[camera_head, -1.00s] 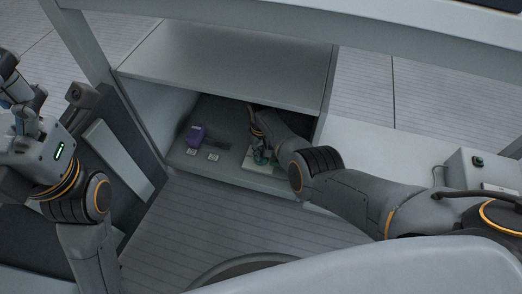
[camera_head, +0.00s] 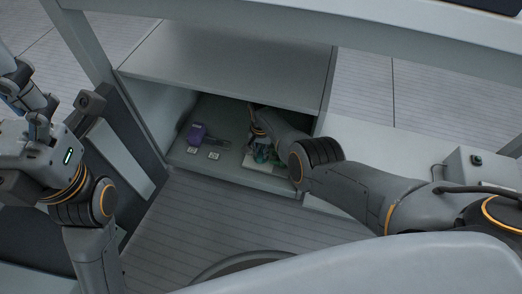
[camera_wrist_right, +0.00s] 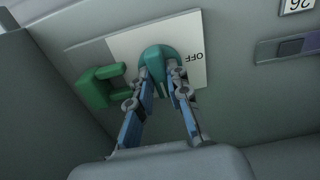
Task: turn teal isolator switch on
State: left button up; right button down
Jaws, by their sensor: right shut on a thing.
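The teal isolator switch (camera_wrist_right: 156,60) is a rounded knob on a white plate (camera_wrist_right: 118,47) marked "OFF" at its right in the right wrist view. My right gripper (camera_wrist_right: 161,82) is shut on the knob, with a blue-grey finger on each side. A green bracket-like part (camera_wrist_right: 97,88) sits at the plate's left edge. In the head view my right gripper (camera_head: 262,150) reaches into the open cabinet, and its wrist hides most of the plate. My left gripper (camera_head: 20,96) is at the far left edge, partly cut off, away from the cabinet; its opening is unclear.
The cabinet's top panel (camera_head: 230,62) and side wall are close around my right arm. A grey box (camera_head: 478,165) with a cable stands at the right.

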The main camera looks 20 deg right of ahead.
aim_at(261, 152)
jog(key=shift+m, duration=0.3)
jog(key=c, duration=1.3)
grip_release()
jog(key=shift+c, duration=0.2)
jog(key=shift+o, duration=0.3)
jog(key=shift+r, duration=0.1)
jog(key=shift+r, duration=3.65)
